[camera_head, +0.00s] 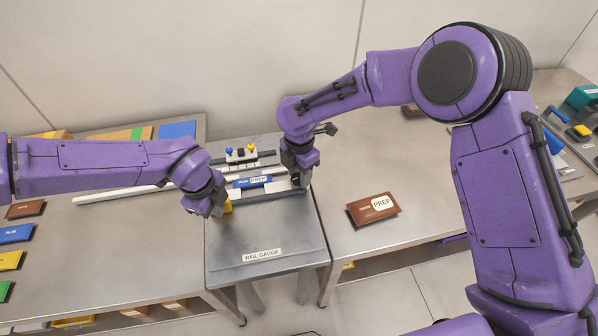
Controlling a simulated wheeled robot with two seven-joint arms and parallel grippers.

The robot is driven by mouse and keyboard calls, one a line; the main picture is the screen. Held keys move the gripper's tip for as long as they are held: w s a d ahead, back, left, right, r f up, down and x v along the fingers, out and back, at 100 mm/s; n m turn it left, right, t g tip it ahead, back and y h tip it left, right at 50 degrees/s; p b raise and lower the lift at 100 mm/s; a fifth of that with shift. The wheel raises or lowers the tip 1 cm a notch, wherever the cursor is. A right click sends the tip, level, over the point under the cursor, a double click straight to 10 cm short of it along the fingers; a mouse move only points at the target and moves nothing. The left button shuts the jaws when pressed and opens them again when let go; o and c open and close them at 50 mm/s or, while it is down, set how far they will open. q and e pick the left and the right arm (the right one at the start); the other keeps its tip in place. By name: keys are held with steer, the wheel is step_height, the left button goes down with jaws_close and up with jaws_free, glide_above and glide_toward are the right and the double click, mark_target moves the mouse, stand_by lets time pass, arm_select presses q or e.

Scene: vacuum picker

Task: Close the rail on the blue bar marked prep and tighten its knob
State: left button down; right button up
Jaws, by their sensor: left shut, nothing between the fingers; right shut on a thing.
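A blue bar marked PREP (240,183) lies across the rail gauge, between light metal rails (268,191). My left gripper (218,209) is at the left end of the gauge, beside a small yellow part (228,206). It is shut with nothing held. My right gripper (300,178) points down at the right end of the rails, just right of the blue bar. It is shut on a part there that its fingers hide. A white block (241,156) with a blue knob (229,149) and a yellow knob (252,148) stands behind the bar.
The gauge stand's front plate (262,242), labelled RAIL GAUGE, is bare. A brown packet marked PREP (362,213) lies on the right table.

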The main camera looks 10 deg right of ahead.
mark_target(299, 179)
arm_select(q)
steer(key=shift+w, duration=0.1)
arm_select(e)
steer(key=m, duration=0.5)
steer(key=shift+m, duration=0.3)
steer(key=m, duration=0.5)
steer(key=shift+d, duration=0.1)
steer(key=m, duration=0.5)
steer(key=shift+s+m, duration=0.1)
steer(key=shift+m, duration=0.3)
arm_select(q)
steer(key=shift+w, duration=0.1)
arm_select(e)
steer(key=shift+s+m, duration=0.1)
steer(key=shift+m, duration=2.1)
arm_select(q)
steer(key=shift+r, duration=0.1)
arm_select(e)
steer(key=o, duration=1.1)
steer(key=shift+c, duration=0.2)
step_height(299, 179, up, 12)
